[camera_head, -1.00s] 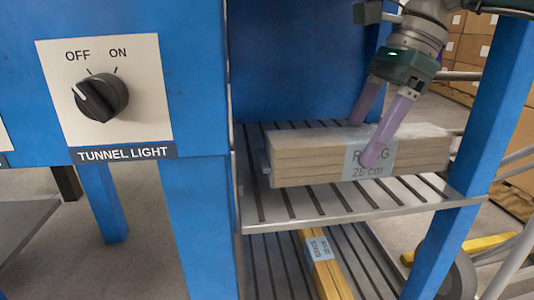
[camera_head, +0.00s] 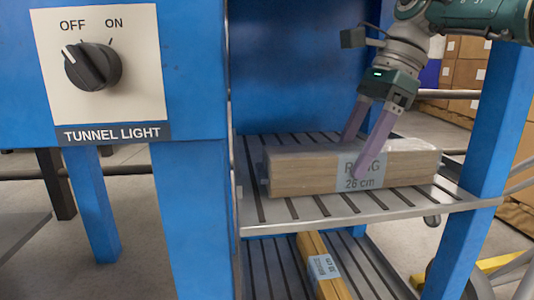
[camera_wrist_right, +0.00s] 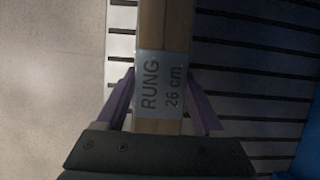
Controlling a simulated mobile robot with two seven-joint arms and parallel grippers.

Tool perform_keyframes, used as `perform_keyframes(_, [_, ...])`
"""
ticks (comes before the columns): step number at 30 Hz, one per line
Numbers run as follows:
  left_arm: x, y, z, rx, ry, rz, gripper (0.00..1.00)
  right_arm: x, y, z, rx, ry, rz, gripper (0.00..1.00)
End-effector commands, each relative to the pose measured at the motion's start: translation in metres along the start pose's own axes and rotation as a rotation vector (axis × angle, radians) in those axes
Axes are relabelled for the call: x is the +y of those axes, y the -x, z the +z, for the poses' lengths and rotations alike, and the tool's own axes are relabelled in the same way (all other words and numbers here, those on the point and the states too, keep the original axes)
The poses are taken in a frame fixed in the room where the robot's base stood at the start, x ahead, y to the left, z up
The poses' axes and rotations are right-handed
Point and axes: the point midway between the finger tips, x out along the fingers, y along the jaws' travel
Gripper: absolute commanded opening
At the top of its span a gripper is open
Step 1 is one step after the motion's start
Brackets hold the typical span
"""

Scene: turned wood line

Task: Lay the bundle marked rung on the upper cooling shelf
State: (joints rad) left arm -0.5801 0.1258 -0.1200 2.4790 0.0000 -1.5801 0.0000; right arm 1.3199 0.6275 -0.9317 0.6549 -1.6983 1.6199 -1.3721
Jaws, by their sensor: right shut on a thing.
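The bundle marked RUNG 26 cm (camera_head: 305,172) is a wrapped block of pale wooden strips with a light blue label. It lies lengthwise over the upper cooling shelf (camera_head: 345,218), a grey slatted rack, and looks level and low against the slats. Whether its underside touches all along I cannot tell. My right gripper (camera_head: 358,158) comes from above and is shut on the bundle across its label; one finger hides part of the word. In the right wrist view the bundle (camera_wrist_right: 152,25) runs between the two fingers above the dark slats. My left gripper is not in view.
A lower shelf (camera_head: 268,265) holds a yellowish labelled bundle (camera_head: 322,270). Blue posts (camera_head: 490,130) stand at both sides of the rack. A TUNNEL LIGHT panel (camera_head: 105,70) with a black knob is at left. Bare slats show in front of and behind the held bundle.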

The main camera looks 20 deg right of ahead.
Motion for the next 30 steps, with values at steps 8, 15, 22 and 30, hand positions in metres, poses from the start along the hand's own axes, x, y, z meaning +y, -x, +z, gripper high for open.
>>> perform_keyframes(8, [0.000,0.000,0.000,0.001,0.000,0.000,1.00,0.000,-0.002,-0.001,0.000,0.000,0.001,0.78])
perform_keyframes(15, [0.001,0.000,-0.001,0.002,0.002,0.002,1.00,0.000,-0.002,-0.001,0.000,0.000,0.000,1.00])
perform_keyframes(22, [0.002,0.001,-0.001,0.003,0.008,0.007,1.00,0.000,0.000,0.000,-0.001,0.000,0.000,1.00])
perform_keyframes(30, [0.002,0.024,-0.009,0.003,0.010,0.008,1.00,0.000,0.034,0.003,-0.001,-0.001,-0.001,1.00])
